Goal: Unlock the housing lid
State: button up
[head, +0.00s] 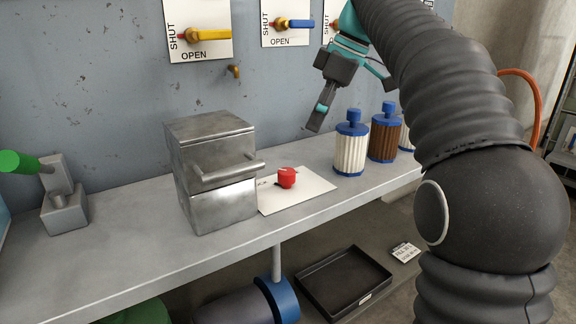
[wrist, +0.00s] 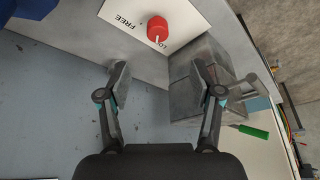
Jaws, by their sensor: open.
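A grey metal housing (head: 222,208) stands on the bench, its lid (head: 208,130) down and a bar handle (head: 230,169) on its front. It also shows in the wrist view (wrist: 205,88). Beside it, a red knob (head: 287,177) sits on a white plate (head: 315,188). In the wrist view the red knob (wrist: 157,26) has a white mark pointing at the partly hidden "LO" label; "FREE" is printed to its left. My gripper (head: 352,102) is open and empty, above and behind the knob, apart from it. Its fingers (wrist: 160,78) frame bare wall and bench edge.
Blue-capped ribbed spools (head: 350,145) stand right of the plate. Valve levers (head: 205,35) and a small brass hook (head: 233,71) are on the wall. A green-handled item (head: 65,205) stands at left. A black tray (head: 343,282) lies below the bench.

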aim_at(287, 171)
jog(key=shift+n, duration=0.5)
jog(key=b+x, duration=0.1)
jog(key=x, duration=0.3)
jog(key=b+x, duration=0.1)
jog(key=x, duration=0.4)
jog(key=b+x, duration=0.1)
jog(key=x, duration=0.3)
jog(key=shift+w+a+f+b, duration=0.15)
jog(key=shift+w+a+b, duration=0.1)
jog(key=shift+a+b, duration=0.15)
jog(key=c, duration=1.1)
